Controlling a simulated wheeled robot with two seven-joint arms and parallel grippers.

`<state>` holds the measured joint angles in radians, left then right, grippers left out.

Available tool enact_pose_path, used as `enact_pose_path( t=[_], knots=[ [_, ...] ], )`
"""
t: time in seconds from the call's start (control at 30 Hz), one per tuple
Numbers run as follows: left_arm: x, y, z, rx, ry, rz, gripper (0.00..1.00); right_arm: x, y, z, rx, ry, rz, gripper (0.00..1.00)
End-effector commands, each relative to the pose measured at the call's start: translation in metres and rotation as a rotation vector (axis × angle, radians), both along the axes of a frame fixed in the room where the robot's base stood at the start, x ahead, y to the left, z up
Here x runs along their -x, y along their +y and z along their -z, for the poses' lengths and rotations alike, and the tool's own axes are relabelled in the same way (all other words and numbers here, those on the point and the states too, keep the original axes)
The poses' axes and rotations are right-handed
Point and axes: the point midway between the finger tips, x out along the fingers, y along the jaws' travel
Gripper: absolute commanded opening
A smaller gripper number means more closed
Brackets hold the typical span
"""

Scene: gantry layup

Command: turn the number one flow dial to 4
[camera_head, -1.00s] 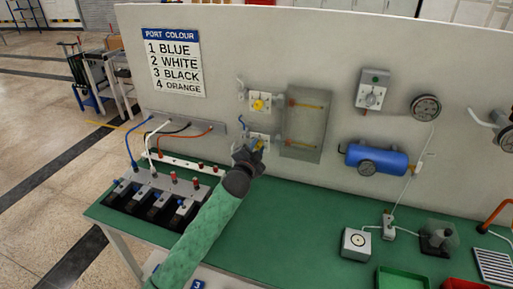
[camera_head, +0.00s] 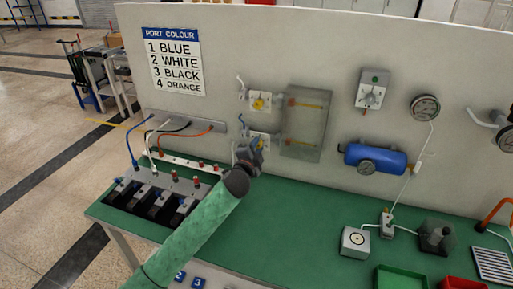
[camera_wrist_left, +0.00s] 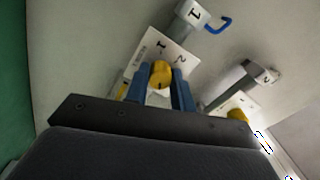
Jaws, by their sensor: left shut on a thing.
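The number one flow dial is a yellow knob (camera_wrist_left: 161,74) on a white plate (camera_wrist_left: 148,56) in the left wrist view. The grey fitting (camera_wrist_left: 192,14) beside it carries a 1 and a blue hose. My left gripper (camera_wrist_left: 160,88) is shut on this knob, one blue finger on each side. Scale marks 1 and 2 show past the knob; its pointer and the other marks cannot be made out. In the head view my left gripper (camera_head: 250,149) is at the lower plate on the panel, covering the knob. My right gripper is not in view.
A second yellow dial (camera_head: 259,102) sits above the held one; it also shows in the left wrist view (camera_wrist_left: 238,115). A clear-fronted box (camera_head: 305,122) is close to the right. Coloured hoses and a grey valve block (camera_head: 160,184) are to the left. The green bench (camera_head: 290,215) is clear below.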

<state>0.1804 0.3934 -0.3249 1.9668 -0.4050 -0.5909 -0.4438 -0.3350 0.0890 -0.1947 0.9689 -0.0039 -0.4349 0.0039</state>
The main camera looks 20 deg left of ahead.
Motion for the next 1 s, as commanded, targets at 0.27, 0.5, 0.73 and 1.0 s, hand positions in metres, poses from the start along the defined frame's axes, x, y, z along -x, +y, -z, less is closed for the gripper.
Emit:
enact_pose_path(
  t=[0.27, 0.5, 0.73, 1.0],
  knots=[
    [0.001, -0.001, 0.002, 0.002, 0.004, 0.001, 0.42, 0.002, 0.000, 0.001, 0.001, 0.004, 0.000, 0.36],
    [0.000, -0.001, 0.001, 0.002, 0.002, 0.001, 0.46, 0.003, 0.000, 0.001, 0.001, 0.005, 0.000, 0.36],
    [0.012, 0.000, 0.004, 0.001, 0.001, 0.000, 0.46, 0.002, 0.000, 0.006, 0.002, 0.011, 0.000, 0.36],
    [0.050, 0.001, 0.005, 0.002, 0.002, 0.002, 0.46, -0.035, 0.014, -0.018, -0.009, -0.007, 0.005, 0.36]
  ],
)
